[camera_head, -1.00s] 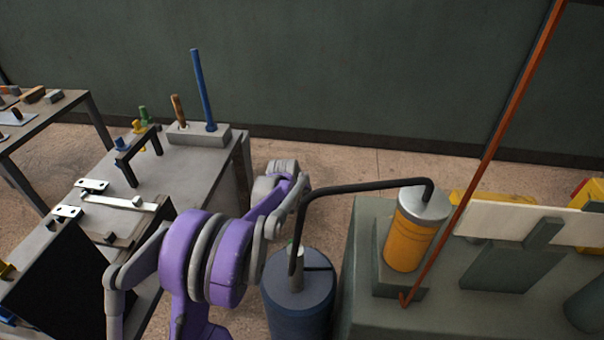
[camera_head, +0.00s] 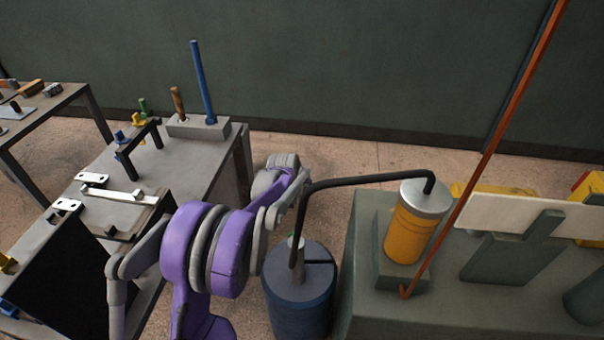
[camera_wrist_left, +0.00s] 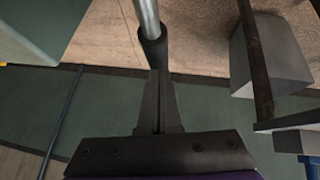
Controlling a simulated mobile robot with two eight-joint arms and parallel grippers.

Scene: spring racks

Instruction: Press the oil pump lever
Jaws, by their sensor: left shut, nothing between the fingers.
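A blue drum (camera_head: 300,300) stands on the floor between two benches. A pump neck (camera_head: 297,260) rises from its lid, and a black hose (camera_head: 365,186) bends from it to an orange canister (camera_head: 410,235). In the left wrist view a metal rod with a black grip, which looks like the pump lever (camera_wrist_left: 152,48), comes down from the top. My left gripper (camera_wrist_left: 159,76) is shut and empty, with its tips at or very near the end of the grip; contact is unclear. In the head view its fingers are hidden. My right gripper is out of view.
The left workbench (camera_head: 205,165) holds clamps and a block with upright rods. The green bench (camera_head: 360,315) at right carries the canister and a white board (camera_head: 520,215). A red-brown rod (camera_head: 490,150) slants up across the view. Floor shows behind the drum.

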